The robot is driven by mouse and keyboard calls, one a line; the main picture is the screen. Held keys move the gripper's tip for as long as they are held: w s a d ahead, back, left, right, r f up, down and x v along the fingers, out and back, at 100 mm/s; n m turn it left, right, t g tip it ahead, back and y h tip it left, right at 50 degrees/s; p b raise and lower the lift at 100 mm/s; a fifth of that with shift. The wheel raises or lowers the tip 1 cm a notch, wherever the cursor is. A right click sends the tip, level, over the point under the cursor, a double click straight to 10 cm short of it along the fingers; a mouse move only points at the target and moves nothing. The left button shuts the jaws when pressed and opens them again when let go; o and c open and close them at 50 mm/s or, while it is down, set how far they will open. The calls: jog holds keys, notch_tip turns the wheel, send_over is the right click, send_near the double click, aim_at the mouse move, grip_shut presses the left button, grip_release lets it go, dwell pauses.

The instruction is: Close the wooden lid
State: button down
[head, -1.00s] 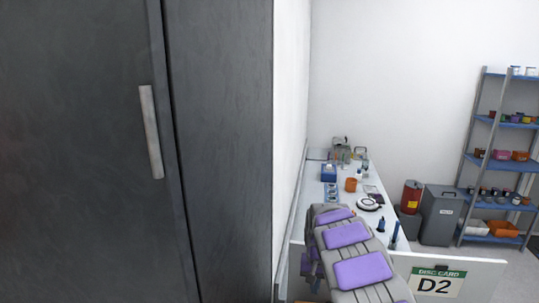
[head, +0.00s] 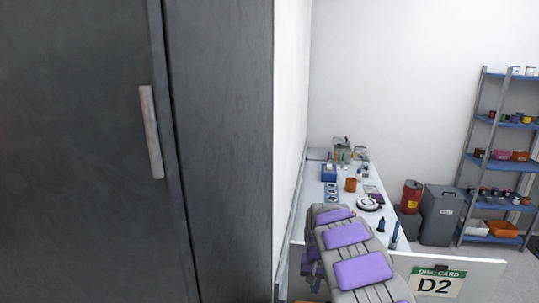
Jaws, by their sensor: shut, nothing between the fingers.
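I cannot make out a wooden lid in the head view. Grey segments with purple pads, which look like my own arm, rise from the lower middle in front of a white bench (head: 345,200). My gripper's fingers do not show.
A tall dark grey cabinet (head: 80,150) with a vertical metal handle (head: 151,132) fills the left side. A "D2" card (head: 437,283) is on a white panel (head: 487,272). Grey bin (head: 440,215), red container (head: 411,197) and blue-shelved rack (head: 503,166) stand right. Small items sit on the bench.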

jog(key=shift+f, duration=2)
dwell(0.5)
jog(key=shift+s+a+r+b, duration=0.1)
jog(key=shift+s+a+b, duration=0.05)
jog(key=shift+s, duration=0.7)
jog(key=shift+s+a+r+b, duration=0.1)
jog(key=shift+s+b, duration=0.1)
jog(key=shift+s, duration=0.7)
jog(key=shift+s+a+r+b, duration=0.1)
jog(key=shift+s+a+b, duration=0.05)
jog(key=shift+s, duration=0.7)
notch_tip(320, 180, up, 10)
jog(key=w+p, duration=0.2)
jog(key=p, duration=0.2)
jog(key=shift+d, duration=0.15)
dwell(0.7)
dwell(0.9)
